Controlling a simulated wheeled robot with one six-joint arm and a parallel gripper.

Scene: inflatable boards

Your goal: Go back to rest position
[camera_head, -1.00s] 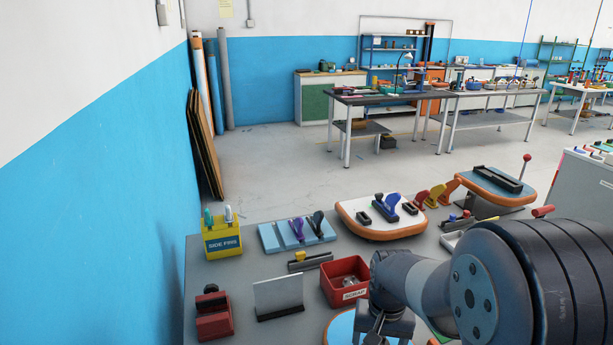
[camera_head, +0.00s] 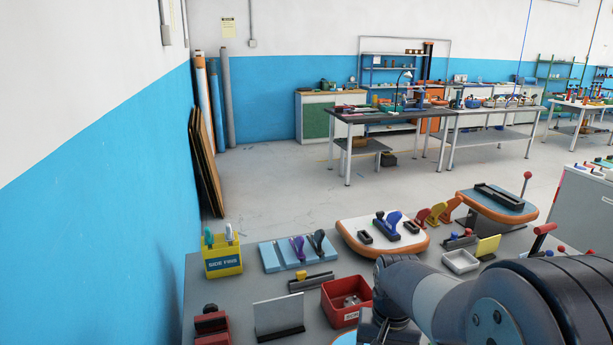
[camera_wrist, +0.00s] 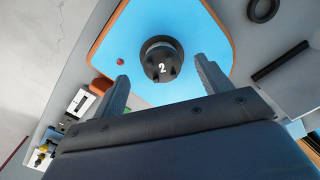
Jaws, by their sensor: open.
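My gripper (camera_wrist: 161,67) is open in the wrist view, its two grey fingers apart with nothing between them. Beyond them is a black round valve cap marked "2" (camera_wrist: 162,62), set on a light blue board with an orange rim (camera_wrist: 135,25). The cap appears between the fingers in the picture; I cannot tell how far off it is. In the head view my arm comes in from the lower right, and its end is at the bottom edge, with the fingers not clearly seen.
On the grey bench stand a red bin (camera_head: 338,315), a yellow "SIDE FINS" box (camera_head: 222,262), an upright grey plate (camera_head: 279,315) and a blue rack with fins (camera_head: 272,257). Small orange-rimmed boards (camera_head: 350,237) lie behind. A blue wall (camera_head: 90,230) borders the left.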

